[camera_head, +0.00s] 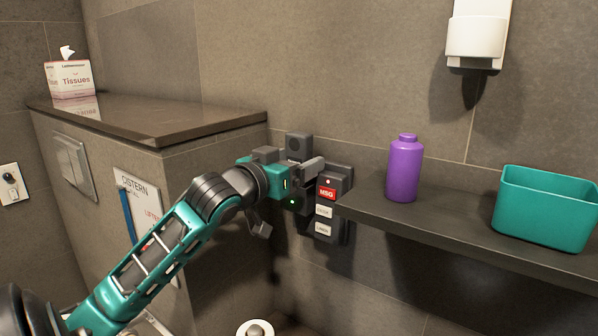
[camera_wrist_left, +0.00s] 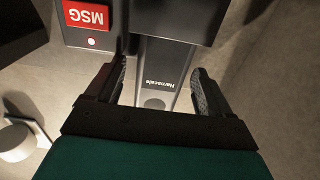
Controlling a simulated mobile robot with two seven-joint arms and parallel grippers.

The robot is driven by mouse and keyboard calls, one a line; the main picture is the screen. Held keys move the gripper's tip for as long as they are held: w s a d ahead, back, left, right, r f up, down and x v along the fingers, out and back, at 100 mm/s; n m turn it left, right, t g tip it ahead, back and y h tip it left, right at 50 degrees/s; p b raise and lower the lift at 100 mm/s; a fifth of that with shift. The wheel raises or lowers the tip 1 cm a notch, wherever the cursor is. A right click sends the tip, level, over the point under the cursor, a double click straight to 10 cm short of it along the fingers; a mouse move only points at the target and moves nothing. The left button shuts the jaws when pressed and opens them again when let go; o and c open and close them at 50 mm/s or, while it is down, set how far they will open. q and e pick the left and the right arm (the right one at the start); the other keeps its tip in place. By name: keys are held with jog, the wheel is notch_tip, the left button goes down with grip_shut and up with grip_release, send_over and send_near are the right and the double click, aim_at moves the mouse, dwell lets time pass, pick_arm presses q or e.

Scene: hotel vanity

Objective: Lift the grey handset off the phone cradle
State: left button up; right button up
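The phone cradle (camera_head: 334,196) is a dark grey unit on the wall with a red MSG button and white keys. The MSG side of the cradle (camera_wrist_left: 99,38) shows at the top left of the left wrist view. The grey handset (camera_head: 299,143) shows its top end above my gripper; its middle is hidden behind my gripper. In the wrist view the handset (camera_wrist_left: 163,75) runs between my fingers. My left gripper (camera_head: 305,178) is open around the handset, with a finger on each side and gaps showing in the wrist view (camera_wrist_left: 160,88). My right gripper is not in view.
A dark shelf (camera_head: 420,222) to the right holds a purple bottle (camera_head: 404,170) and a teal bin (camera_head: 545,210). A cistern ledge (camera_head: 150,120) with a tissue box (camera_head: 70,80) is at left. A white dispenser (camera_head: 478,35) hangs above the shelf.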

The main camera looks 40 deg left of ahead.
pick_arm(q)
jog(key=c, duration=1)
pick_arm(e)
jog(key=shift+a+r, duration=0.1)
pick_arm(q)
jog(key=shift+r, duration=0.6)
notch_tip(320, 180, up, 18)
jog(key=p, duration=0.5)
jog(key=shift+f, duration=0.25)
jog(key=shift+r, duration=0.65)
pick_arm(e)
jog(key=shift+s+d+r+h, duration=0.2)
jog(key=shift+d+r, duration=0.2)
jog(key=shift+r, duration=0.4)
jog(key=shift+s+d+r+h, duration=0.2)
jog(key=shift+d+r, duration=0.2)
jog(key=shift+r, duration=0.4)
